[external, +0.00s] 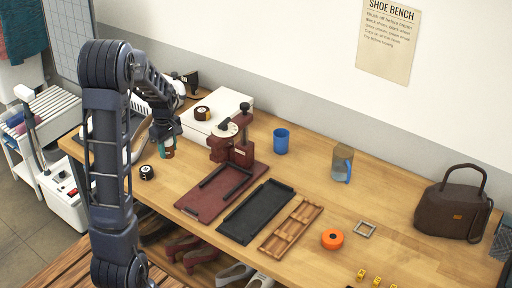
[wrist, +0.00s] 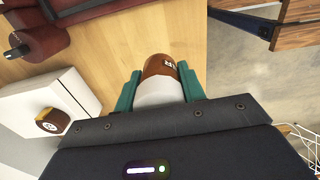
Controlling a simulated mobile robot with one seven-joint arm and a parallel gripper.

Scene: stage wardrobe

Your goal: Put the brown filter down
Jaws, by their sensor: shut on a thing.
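The brown filter (wrist: 160,66) is a short round piece, brown with a small white mark and a pale white face or body toward the wrist camera. My gripper (wrist: 158,88) has its teal fingers on both sides of it and is shut on it. In the external view my gripper (external: 167,150) is over the left part of the wooden bench (external: 310,165), left of the dark red press. The filter is mostly hidden by the fingers there. I cannot tell whether it touches the bench top.
A white box (external: 230,105) with a brown roll (external: 202,113) on it stands behind. A dark red press (external: 235,150) stands to the right, and a black roll (external: 147,172) lies near the front edge. Trays (external: 257,211), a blue cup (external: 281,141) and a bag (external: 450,212) are farther right.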

